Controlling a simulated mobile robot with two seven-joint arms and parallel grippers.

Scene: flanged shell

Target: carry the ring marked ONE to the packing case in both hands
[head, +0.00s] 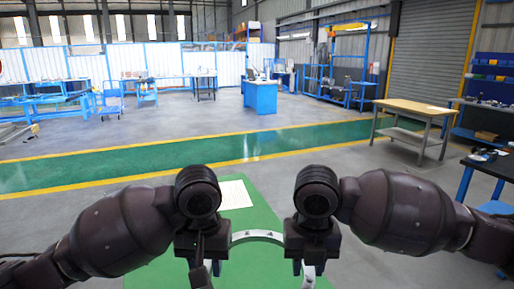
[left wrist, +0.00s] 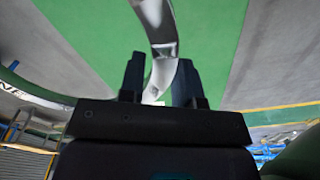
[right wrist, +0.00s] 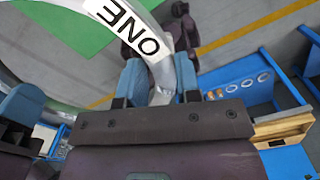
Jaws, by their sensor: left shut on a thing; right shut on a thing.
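The ring is pale, curved metal, and its front arc (head: 258,236) shows between my two grippers in the head view. Its white label reading ONE (right wrist: 125,27) shows in the right wrist view. My left gripper (head: 203,265) is shut on the ring; in the left wrist view the metal (left wrist: 160,65) runs between its fingers. My right gripper (head: 308,264) is shut on the ring on the other side, close to the label. My grippers and arms hide much of the ring in the head view. I cannot tell which thing is the packing case.
A green surface (head: 237,260) with a white sheet (head: 235,194) lies below. A wooden-topped table (head: 420,108) stands to the right, with a dark-topped bench (head: 490,165) nearer. A blue unit with round openings (right wrist: 240,88) shows in the right wrist view. The green aisle ahead is clear.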

